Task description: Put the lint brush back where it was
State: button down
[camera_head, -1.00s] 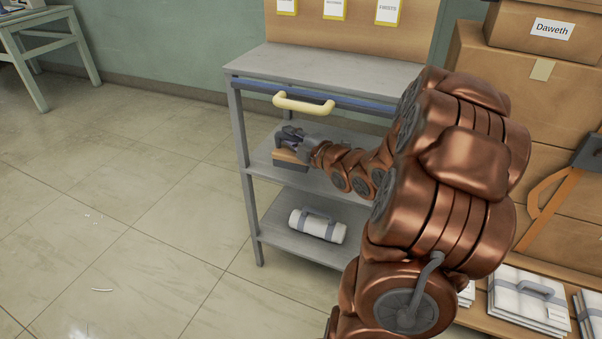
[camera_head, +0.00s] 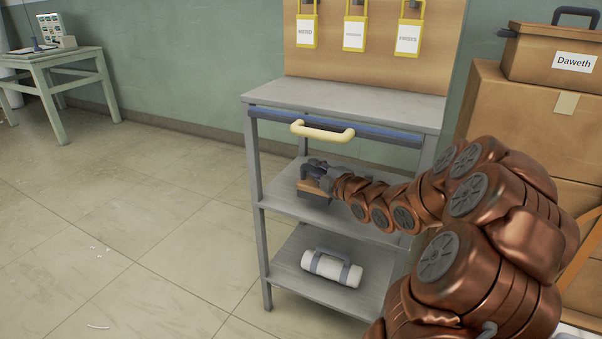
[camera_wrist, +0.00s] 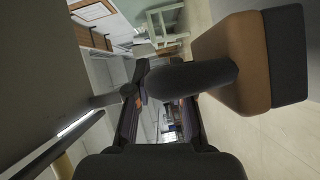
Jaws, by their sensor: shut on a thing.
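The lint brush (camera_head: 314,189) has a wooden block with a dark pad and a dark handle. In the wrist view the brush (camera_wrist: 225,62) is large at the upper right, its dark handle reaching between the fingers. My gripper (camera_head: 318,172) is shut on the handle; its fingers also show in the wrist view (camera_wrist: 138,90). The brush is at the left front of the grey cart's middle shelf (camera_head: 287,205), under the top with the yellow handle (camera_head: 322,131). I cannot tell whether the brush touches the shelf.
A white roll with grey straps (camera_head: 332,268) lies on the bottom shelf. The cart top (camera_head: 350,106) is bare, with yellow-framed tags (camera_head: 354,33) on the board behind. Cardboard boxes (camera_head: 548,110) are stacked at the right. The tiled floor at the left is mostly clear.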

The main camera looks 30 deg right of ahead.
jog(key=shift+w+d+f+b, duration=0.1)
jog(key=shift+w+f+b, duration=0.5)
jog(key=shift+w, duration=0.8)
jog(key=shift+w+d+f+b, duration=0.1)
jog(key=shift+w+f+b, duration=0.25)
jog(key=shift+w+f, duration=0.8)
jog(key=shift+w+d+f+b, duration=0.1)
jog(key=shift+w+f+b, duration=0.35)
jog(key=shift+w, duration=1.2)
jog(key=shift+f, duration=0.1)
jog(key=c, duration=1)
grip_release()
jog(key=shift+s, duration=0.2)
jog(key=shift+s+r+p, duration=0.25)
jog(key=shift+s+p, duration=0.1)
jog(key=shift+s, duration=1.55)
jog(key=shift+s+r+p, duration=0.3)
jog(key=shift+s+p, duration=0.05)
jog(key=shift+s, duration=1.6)
jog(key=shift+s+r+p, duration=0.25)
jog(key=shift+s+p, duration=0.1)
jog(key=shift+s, duration=1.55)
